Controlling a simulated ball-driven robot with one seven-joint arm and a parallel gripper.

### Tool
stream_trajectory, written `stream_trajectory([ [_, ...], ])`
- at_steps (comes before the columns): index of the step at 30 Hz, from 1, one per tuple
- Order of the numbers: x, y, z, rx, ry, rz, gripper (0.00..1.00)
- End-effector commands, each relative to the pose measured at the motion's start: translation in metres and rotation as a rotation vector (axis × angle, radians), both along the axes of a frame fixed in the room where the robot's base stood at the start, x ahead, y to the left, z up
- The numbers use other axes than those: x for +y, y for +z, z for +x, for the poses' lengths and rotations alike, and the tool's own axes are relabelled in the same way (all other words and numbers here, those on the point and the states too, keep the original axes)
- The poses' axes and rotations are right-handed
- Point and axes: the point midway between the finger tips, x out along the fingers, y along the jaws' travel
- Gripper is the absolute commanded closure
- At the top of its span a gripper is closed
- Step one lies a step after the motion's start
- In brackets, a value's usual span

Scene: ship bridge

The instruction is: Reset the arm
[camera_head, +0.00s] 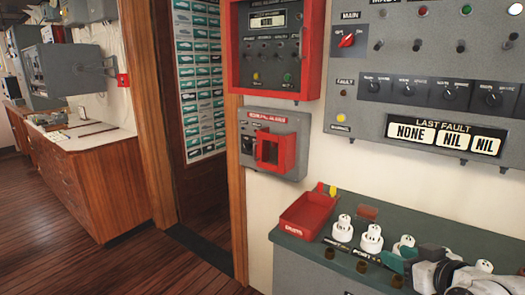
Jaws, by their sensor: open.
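My gripper (406,267) shows at the lower right, above the dark green top of a grey console. Its two teal fingers are apart, with nothing seen between them. The white and grey links of my arm run from it to the right edge of the picture and are partly cut off. The gripper covers part of the row of white fittings behind it.
The console top (290,243) bears a red tray (306,214) and several white fittings (370,238). Above are a red-framed panel (277,85), a grey box with a red guard (275,150) and a switch panel (400,110). Wooden floor (100,265) is clear at left.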

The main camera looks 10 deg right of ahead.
Motion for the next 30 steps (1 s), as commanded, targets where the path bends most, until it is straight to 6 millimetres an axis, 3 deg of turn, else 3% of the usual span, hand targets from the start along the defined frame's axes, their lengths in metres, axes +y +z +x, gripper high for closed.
stream_trajectory([
  [1, 0.021, -0.03, -0.012, 0.074, 0.012, 0.016, 0.56],
  [6, 0.077, -0.114, -0.066, 0.319, 0.017, 0.046, 0.56],
  [9, 0.103, -0.153, -0.106, 0.457, 0.012, 0.045, 0.56],
  [15, 0.135, -0.206, -0.188, 0.686, -0.01, 0.012, 0.56],
  [21, 0.125, -0.253, -0.258, 0.924, -0.046, 0.007, 0.56],
  [24, 0.122, -0.266, -0.282, 1.004, -0.054, 0.007, 0.56],
  [30, 0.12, -0.273, -0.298, 1.057, -0.059, 0.008, 0.56],
])
